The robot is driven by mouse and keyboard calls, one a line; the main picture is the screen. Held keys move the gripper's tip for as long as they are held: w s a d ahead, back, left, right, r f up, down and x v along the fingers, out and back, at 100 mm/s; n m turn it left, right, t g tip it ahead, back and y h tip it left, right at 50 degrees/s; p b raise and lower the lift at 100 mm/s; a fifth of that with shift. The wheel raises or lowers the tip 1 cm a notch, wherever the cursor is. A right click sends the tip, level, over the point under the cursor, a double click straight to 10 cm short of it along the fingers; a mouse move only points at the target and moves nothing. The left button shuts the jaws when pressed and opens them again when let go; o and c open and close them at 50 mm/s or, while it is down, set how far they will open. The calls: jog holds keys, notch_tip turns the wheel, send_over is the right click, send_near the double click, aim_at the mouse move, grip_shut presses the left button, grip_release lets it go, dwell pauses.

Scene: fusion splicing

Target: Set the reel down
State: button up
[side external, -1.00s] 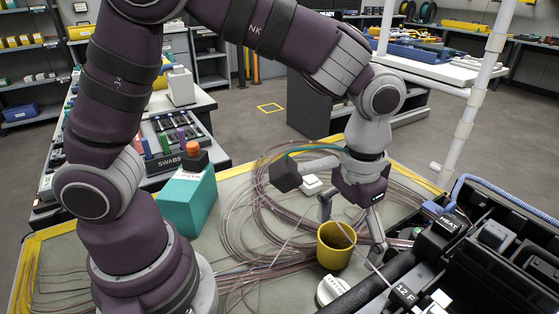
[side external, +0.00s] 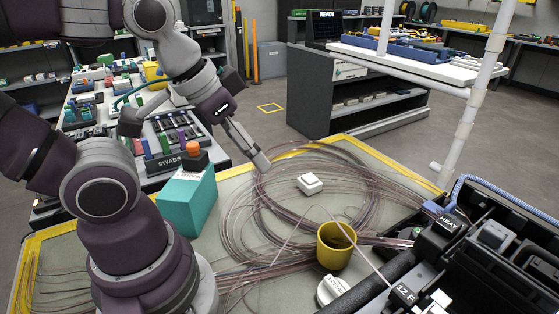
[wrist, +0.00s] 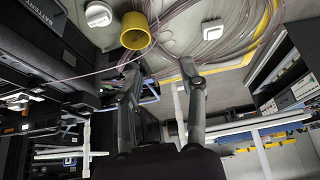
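A yellow hollow cylinder (side external: 335,248), which looks like the reel, stands upright on the work mat beside the black splicing equipment. A thin fibre crosses its open top. It also shows in the wrist view (wrist: 136,30), beyond my fingertips.
Loose coils of fibre (side external: 265,215) spread around the cylinder. A small white box (side external: 309,184) lies among them. A teal bottle (side external: 188,200) with an orange cap stands left. The black splicing equipment (side external: 480,255) fills the right front. A white pole (side external: 470,110) rises at right.

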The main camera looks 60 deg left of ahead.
aim_at(336, 284)
jog(key=f+n+g+h, duration=0.1)
jog(key=f+n+h, duration=0.1)
jog(key=f+n, duration=0.2)
jog(key=f+n+g+h, duration=0.2)
jog(key=f+n, duration=0.2)
jog(key=f, duration=0.1)
jog(key=w+f+n+g+h, duration=0.1)
jog(key=f+n+g+h, duration=0.1)
jog(key=f+n+h, duration=0.1)
jog(key=shift+a+f+n, duration=0.2)
jog(key=shift+f+n, duration=0.65)
jog(key=shift+n, duration=0.25)
jog(key=n+h, duration=0.1)
jog(key=d+f+n+t+h, duration=0.1)
jog(key=n, duration=0.1)
jog(key=n+h, duration=0.1)
jog(key=n, duration=0.1)
jog(key=shift+w+d+f+t+h, duration=0.2)
jog(key=shift+w+f+t+h, duration=0.2)
jog(key=n, duration=0.1)
jog(key=n+t+h, duration=0.1)
jog(key=w+n+t, duration=0.1)
jog(key=shift+d+f+n+h, duration=0.1)
jog(key=shift+d+n+h, duration=0.2)
jog(key=shift+n, duration=0.1)
jog(key=shift+w+d+n+t, duration=0.2)
jog(key=shift+n+t, duration=0.1)
jog(key=shift+t, duration=0.2)
jog(key=x, duration=1)
jog(key=shift+s, duration=0.1)
